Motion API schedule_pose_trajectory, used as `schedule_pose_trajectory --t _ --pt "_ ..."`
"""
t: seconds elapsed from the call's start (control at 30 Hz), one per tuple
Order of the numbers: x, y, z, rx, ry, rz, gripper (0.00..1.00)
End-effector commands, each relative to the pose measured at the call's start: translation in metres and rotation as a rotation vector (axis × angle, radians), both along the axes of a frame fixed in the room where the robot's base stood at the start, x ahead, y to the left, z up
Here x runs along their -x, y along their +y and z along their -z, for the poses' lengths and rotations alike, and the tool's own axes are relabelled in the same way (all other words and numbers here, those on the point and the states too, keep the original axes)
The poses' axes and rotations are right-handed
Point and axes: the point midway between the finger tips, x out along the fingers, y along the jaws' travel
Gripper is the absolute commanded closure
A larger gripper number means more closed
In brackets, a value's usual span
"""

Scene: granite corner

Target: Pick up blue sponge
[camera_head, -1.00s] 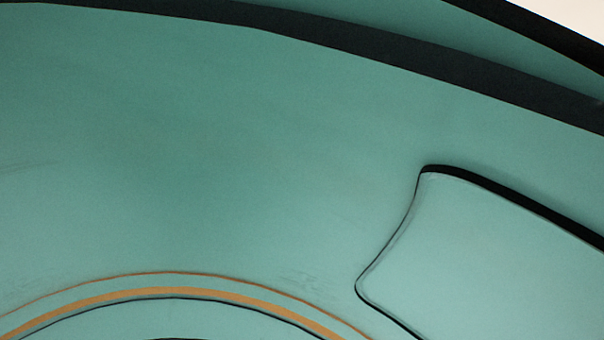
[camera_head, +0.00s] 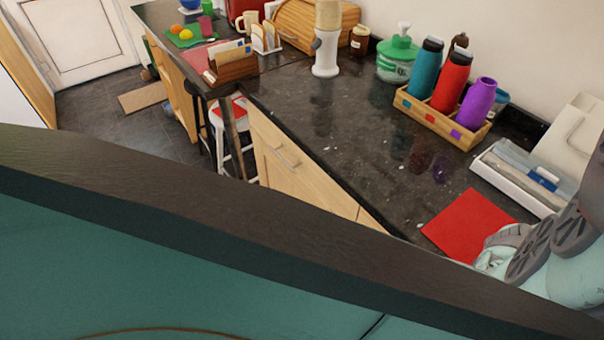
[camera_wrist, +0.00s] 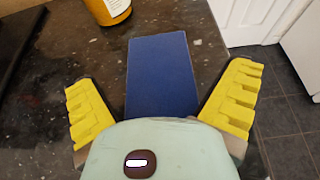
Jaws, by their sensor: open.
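The blue sponge (camera_wrist: 161,68) is a flat, dark blue rectangle on the dark speckled counter in the wrist view. My gripper (camera_wrist: 163,80) is open, with its yellow ridged fingers spread to the left and right of the sponge. Gaps of counter show between the sponge and each finger. The near end of the sponge is hidden behind the pale gripper body. I cannot make out the sponge or the fingers in the head view.
A yellow container (camera_wrist: 108,8) stands beyond the sponge to the left. The counter edge drops to a tiled floor (camera_wrist: 290,120) on the right. In the head view, a bottle crate (camera_head: 425,112), a red mat (camera_head: 468,226) and a white tray (camera_head: 520,182) are on the counter.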

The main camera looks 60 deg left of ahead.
Motion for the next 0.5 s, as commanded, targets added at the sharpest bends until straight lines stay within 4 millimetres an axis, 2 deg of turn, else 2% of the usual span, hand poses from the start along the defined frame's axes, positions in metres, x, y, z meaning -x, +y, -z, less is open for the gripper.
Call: schedule_pose_trajectory --t 0.2,0.5 --pt "-0.0002 -0.0004 0.0003 -0.001 -0.001 0.0 0.01" --pt "-0.0005 0.0 0.0003 -0.001 -0.001 -0.001 0.32"
